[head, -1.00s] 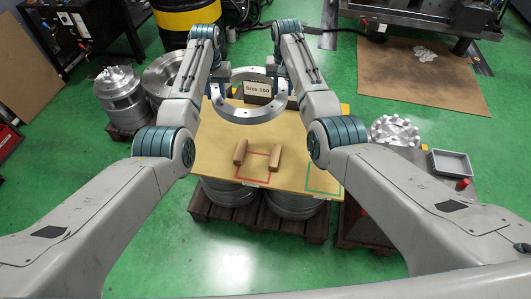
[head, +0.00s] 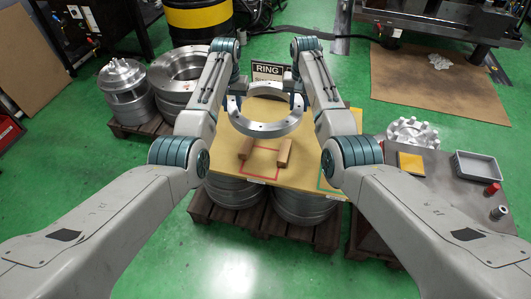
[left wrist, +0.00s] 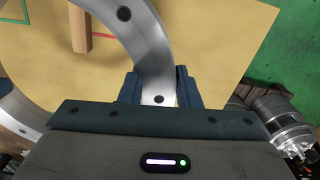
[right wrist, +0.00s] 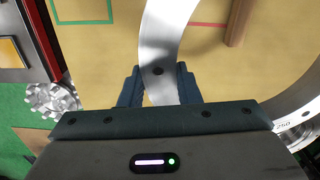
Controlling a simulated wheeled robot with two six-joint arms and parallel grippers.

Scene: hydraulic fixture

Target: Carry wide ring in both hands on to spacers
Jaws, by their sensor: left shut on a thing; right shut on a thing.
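The wide ring (head: 262,131) is a grey metal ring with bolt holes, held above the tan board, behind the spacers in the head view. My left gripper (head: 239,92) is shut on its left side; the left wrist view shows the ring (left wrist: 150,60) between the fingers (left wrist: 159,88). My right gripper (head: 296,93) is shut on its right side, and the right wrist view shows the ring (right wrist: 160,45) between the fingers (right wrist: 158,88). Two wooden spacers (head: 247,148) (head: 284,152) lie apart on the board at a red outline. One spacer shows in each wrist view (left wrist: 80,30) (right wrist: 238,22).
The board (head: 222,168) also has a green outline (head: 325,183) at its right. A sign reading RING (head: 268,70) stands behind the ring. A side table at right carries a grey tray (head: 478,168), a yellow pad (head: 411,163) and a studded metal part (head: 413,133).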

